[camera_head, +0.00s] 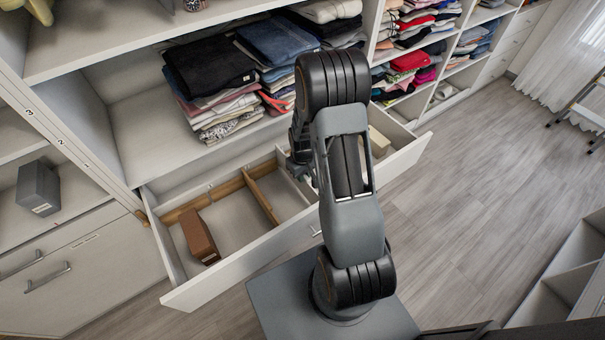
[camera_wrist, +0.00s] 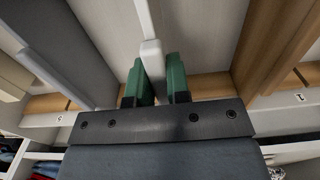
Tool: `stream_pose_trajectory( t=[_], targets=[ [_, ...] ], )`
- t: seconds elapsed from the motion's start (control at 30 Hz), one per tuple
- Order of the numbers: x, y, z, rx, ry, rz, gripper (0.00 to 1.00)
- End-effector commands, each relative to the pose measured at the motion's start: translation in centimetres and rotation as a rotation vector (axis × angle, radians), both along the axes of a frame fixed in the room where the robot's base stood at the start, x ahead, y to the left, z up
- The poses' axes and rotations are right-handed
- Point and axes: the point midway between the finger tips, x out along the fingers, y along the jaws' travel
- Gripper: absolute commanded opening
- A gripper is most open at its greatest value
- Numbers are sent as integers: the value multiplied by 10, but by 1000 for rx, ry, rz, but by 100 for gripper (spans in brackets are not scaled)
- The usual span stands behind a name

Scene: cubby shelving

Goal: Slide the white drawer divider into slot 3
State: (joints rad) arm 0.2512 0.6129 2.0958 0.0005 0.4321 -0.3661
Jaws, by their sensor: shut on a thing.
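The white drawer divider (camera_wrist: 148,28) is between the green fingers of my gripper (camera_wrist: 154,84) in the wrist view. My gripper is shut on it. It runs up the picture, between a wooden divider (camera_wrist: 272,50) on the right and a grey panel (camera_wrist: 65,45) on the left. The open drawer (camera_head: 245,258) has a wooden rail (camera_head: 190,207) along its back. Small number labels sit by the rail; a "1" label (camera_wrist: 300,97) is on the right in the wrist view. In the head view my arm hides the fingertips and most of the divider's area.
A brown box (camera_head: 198,238) stands in the drawer's left part. The wooden divider (camera_head: 262,200) stands near the drawer's middle. Folded clothes (camera_head: 215,85) lie on the shelf above. A grey box (camera_head: 38,188) sits on the left shelf.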

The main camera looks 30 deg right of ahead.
Motion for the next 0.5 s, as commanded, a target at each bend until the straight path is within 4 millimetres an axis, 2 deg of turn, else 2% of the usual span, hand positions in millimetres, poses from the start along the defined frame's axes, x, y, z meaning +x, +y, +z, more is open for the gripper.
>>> stream_pose_trajectory(
  t=[0.5],
  targets=[
    [0,0,-14,0,0,0,0]
  ],
)
